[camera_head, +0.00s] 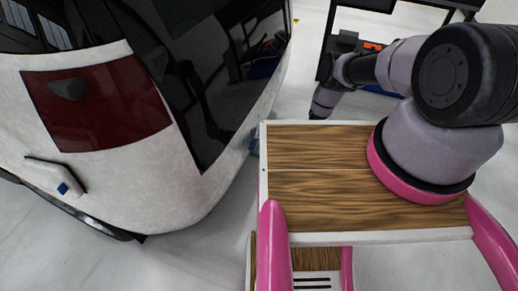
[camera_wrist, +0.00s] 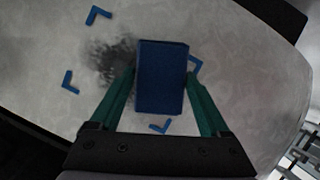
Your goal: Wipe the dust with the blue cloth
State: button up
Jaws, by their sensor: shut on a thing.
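The blue cloth (camera_wrist: 162,90) looks like a thick dark-blue block in the wrist view. My gripper (camera_wrist: 161,75) is shut on it, with a green finger along each side. The dust (camera_wrist: 108,62) is a dark grey smudge on a pale, mottled surface, just left of the cloth. The cloth seems to cover its right part. Blue corner marks (camera_wrist: 70,82) frame the area. I cannot tell whether the cloth touches the surface. In the head view my arm reaches toward the upper middle, and the cloth and dust cannot be made out.
A pale car (camera_head: 110,180) with dark glass and a dark red panel fills the left of the head view. A wood-topped cart (camera_head: 320,200) with a white rim is beside it, under my arm. A black rack (camera_head: 395,22) stands behind. Pale floor shows between.

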jog(key=shift+w+a, duration=0.35)
jog(key=shift+a, duration=0.5)
